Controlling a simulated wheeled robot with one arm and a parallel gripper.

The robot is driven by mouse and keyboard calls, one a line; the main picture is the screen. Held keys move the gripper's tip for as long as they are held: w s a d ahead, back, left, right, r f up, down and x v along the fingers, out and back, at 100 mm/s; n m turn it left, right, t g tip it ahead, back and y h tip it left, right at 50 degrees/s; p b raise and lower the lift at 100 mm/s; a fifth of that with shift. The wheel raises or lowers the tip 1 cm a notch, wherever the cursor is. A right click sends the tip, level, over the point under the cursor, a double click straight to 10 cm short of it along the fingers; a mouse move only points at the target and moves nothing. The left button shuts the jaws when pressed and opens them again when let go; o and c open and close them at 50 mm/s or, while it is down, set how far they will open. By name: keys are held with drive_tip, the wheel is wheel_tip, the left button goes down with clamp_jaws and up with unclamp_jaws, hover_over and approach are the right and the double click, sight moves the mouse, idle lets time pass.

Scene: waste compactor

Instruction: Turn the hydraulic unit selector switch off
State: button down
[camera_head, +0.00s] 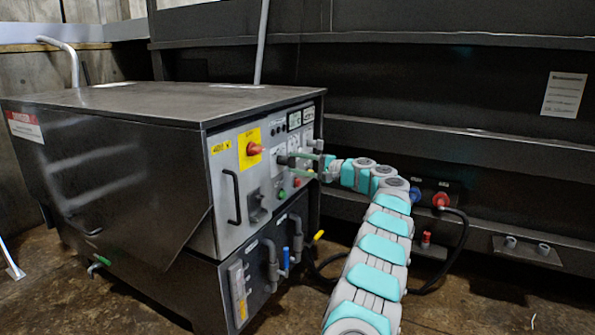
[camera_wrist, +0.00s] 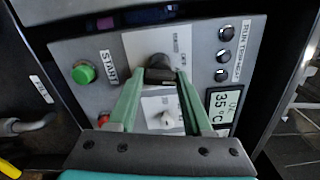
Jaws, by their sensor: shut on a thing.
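The hydraulic unit (camera_head: 150,105) is a dark metal cabinet with a light grey control panel (camera_head: 222,192) on its front. In the wrist view, a black selector switch knob (camera_wrist: 157,62) sits on a pale plate. My gripper (camera_wrist: 161,77) has its green fingertips on both sides of this knob and is shut on it. A white knob (camera_wrist: 167,117) shows between the fingers, nearer the wrist. The switch labels are too small to read surely.
A green START button (camera_wrist: 84,72) lies left of the fingers, with a red button (camera_wrist: 102,120) near the left finger. A display reading 35 °C (camera_wrist: 223,105) is on the right. A red rotary switch on a yellow plate (camera_head: 249,150) and a handle (camera_head: 231,195) are on the panel.

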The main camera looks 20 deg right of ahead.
drive_tip(key=shift+f+n+b, duration=0.15)
drive_tip(key=shift+n+b, duration=0.5)
drive_tip(key=shift+n, duration=0.45)
drive_tip(key=shift+c, duration=1.6)
unclamp_jaws()
drive_tip(key=v, duration=0.7)
drive_tip(key=shift+s+d, duration=0.2)
drive_tip(key=shift+s, duration=0.15)
